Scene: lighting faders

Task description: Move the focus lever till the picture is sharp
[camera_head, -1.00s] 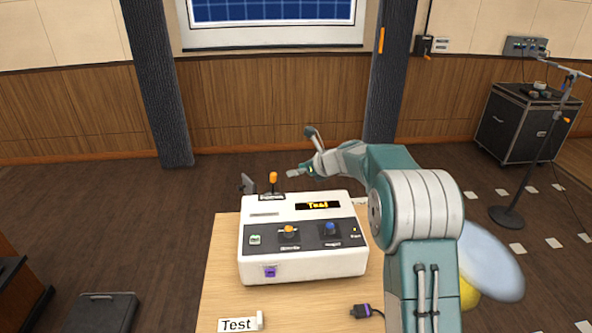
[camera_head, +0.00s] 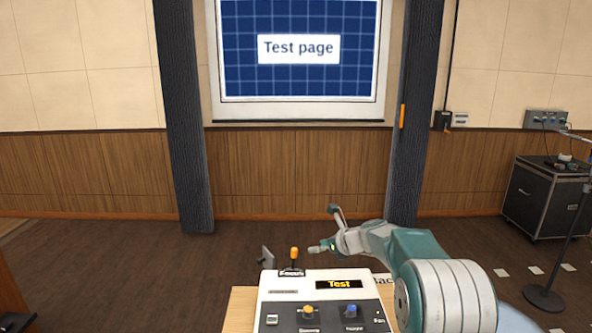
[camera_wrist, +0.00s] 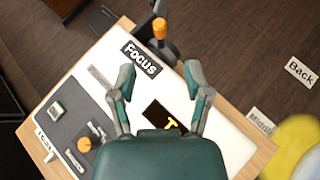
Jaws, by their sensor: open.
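The focus lever has an orange knob (camera_head: 294,253) and stands upright behind the FOCUS label at the back left of the white console (camera_head: 268,292). In the wrist view the knob (camera_wrist: 160,28) lies ahead of the fingertips, roughly centred between them and apart from both. My gripper (camera_head: 328,231) is open and empty, to the right of the lever in the head view. The fingers (camera_wrist: 160,78) spread over the console's white top in the wrist view. The wall screen (camera_head: 299,80) shows "Test page" in dark letters with readable edges over a blue grid.
The console carries an orange knob (camera_head: 308,310), a blue knob (camera_head: 351,310) and a lit "Test" display (camera_head: 339,284). A grey plate (camera_head: 267,257) stands left of the lever. A black case (camera_head: 547,198) and a microphone stand (camera_head: 545,297) are at right.

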